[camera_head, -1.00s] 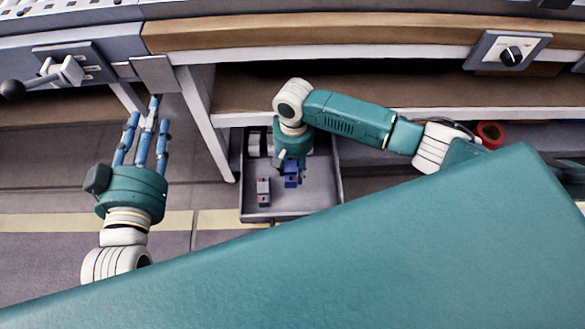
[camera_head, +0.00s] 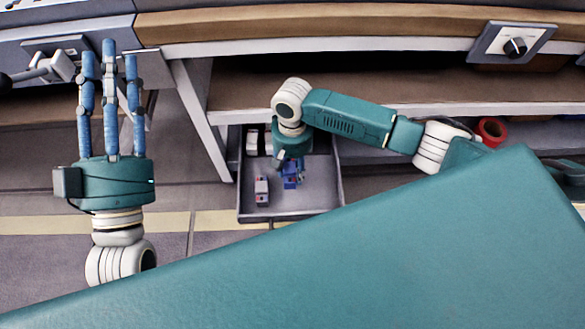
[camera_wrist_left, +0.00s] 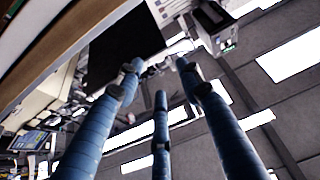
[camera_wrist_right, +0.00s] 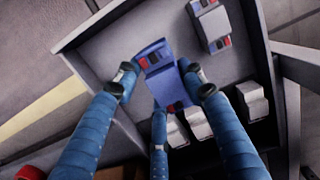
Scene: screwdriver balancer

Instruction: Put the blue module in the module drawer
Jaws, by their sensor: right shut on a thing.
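The blue module (camera_head: 290,180) is inside the open grey module drawer (camera_head: 318,203), in its middle part. In the right wrist view the blue module (camera_wrist_right: 157,72) shows red parts at its upper end. My right gripper (camera_head: 291,168) points down into the drawer, and its fingers are shut on the blue module. I cannot tell whether the module touches the drawer floor. My left gripper (camera_head: 109,62) is open and empty, fingers spread, well left of the drawer. The left wrist view shows its fingers (camera_wrist_left: 156,75) with nothing between them.
A grey module (camera_head: 262,190) lies left of the blue one. Several pale modules (camera_wrist_right: 195,123) stand along one drawer wall, and dark blue and red parts show near them. A table leg (camera_head: 203,125) stands left of the drawer. A red ring-shaped object (camera_head: 491,131) sits on the shelf.

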